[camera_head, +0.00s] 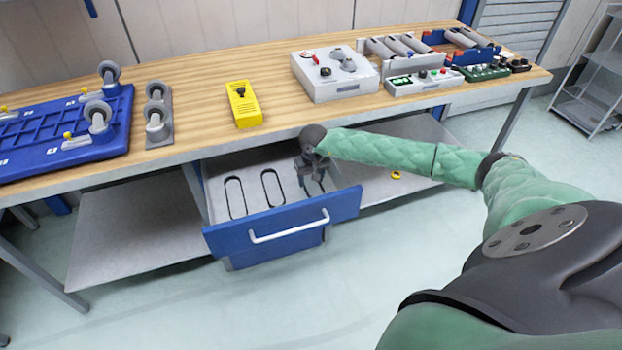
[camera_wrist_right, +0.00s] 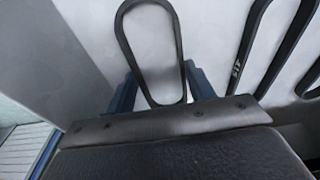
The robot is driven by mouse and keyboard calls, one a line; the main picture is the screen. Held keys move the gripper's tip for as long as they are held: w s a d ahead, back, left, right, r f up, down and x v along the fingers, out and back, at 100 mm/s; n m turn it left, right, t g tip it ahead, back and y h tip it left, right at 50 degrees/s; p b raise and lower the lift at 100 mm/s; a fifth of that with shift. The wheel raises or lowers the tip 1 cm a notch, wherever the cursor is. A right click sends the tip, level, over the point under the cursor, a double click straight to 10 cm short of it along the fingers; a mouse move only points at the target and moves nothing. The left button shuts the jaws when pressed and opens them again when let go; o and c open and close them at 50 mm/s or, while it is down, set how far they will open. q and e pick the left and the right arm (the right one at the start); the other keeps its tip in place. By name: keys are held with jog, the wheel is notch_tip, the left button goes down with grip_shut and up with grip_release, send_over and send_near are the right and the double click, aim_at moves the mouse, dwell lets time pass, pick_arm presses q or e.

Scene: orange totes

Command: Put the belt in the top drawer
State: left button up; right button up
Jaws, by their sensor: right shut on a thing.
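The top drawer (camera_head: 285,228) is pulled open below the bench, with a blue front and a white handle. My right gripper (camera_head: 317,182) is inside the drawer's right part, pointing down. In the wrist view it is shut on a black looped belt (camera_wrist_right: 178,42), whose near end sits between the two fingers (camera_wrist_right: 162,92). Whether this belt touches the drawer floor cannot be told. Two other black belts lie on the drawer floor, one at the left (camera_head: 227,198) and one in the middle (camera_head: 264,186). My left gripper is not in view.
The wooden bench top (camera_head: 200,95) holds a blue tray (camera_head: 60,135) with casters, a yellow device (camera_head: 243,104) and a white control box (camera_head: 335,85). A lower shelf (camera_head: 135,225) runs under the bench. A small yellow object (camera_head: 396,175) lies right of the drawer.

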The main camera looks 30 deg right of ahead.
jog(key=shift+f+b, duration=0.2)
jog(key=shift+b, duration=0.15)
dwell(0.6)
jog(key=o, duration=1)
jog(key=shift+o, duration=0.2)
jog(key=shift+r, duration=0.1)
notch_tip(320, 180, up, 7)
jog(key=p, duration=0.1)
jog(key=shift+f, duration=0.2)
dwell(1.1)
jog(key=shift+r, duration=0.15)
dwell(0.5)
